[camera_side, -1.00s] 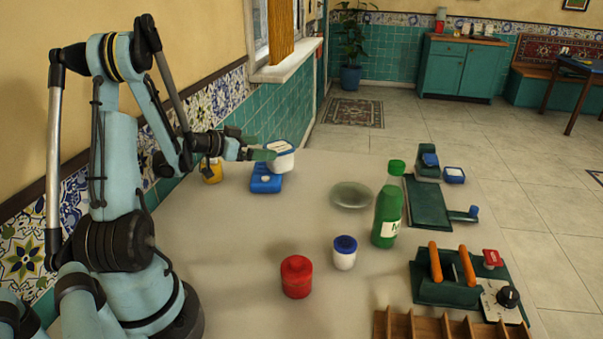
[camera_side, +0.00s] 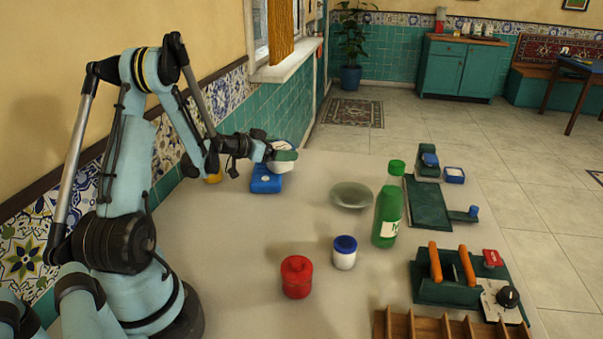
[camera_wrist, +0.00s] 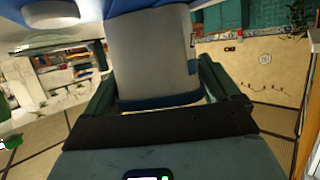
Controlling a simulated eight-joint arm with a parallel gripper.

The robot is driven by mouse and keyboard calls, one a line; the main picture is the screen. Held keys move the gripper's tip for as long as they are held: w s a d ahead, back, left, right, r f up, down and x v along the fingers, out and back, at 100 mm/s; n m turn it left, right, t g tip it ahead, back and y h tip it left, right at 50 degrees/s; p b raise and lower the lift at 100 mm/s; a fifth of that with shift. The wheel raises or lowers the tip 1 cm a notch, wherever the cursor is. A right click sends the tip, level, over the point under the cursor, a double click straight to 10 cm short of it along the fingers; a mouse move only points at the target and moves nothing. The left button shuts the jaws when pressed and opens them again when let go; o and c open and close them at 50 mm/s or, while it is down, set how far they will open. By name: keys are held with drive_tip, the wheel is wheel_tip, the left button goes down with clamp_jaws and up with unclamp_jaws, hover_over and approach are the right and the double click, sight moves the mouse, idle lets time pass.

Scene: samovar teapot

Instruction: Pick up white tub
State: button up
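The white tub (camera_side: 281,167) sits at the far left of the table, behind or on a blue box-like thing (camera_side: 266,182). It is partly hidden by my gripper (camera_side: 284,151). In the wrist view the pale tub (camera_wrist: 155,55), with a blue band at its near end, fills the space between my gripper's two green fingers (camera_wrist: 160,88). One finger is on each side of it, and they are spread about as wide as the tub. I cannot make out firm contact.
A shallow pale dish (camera_side: 351,195), a green bottle (camera_side: 387,218), a blue-lidded jar (camera_side: 344,253) and a red jar (camera_side: 296,277) stand to the right and nearer. A yellow item (camera_side: 214,178) is partly behind my arm. The tiled wall is close on the left.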

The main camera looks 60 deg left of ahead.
drive_tip(key=c, duration=0.8)
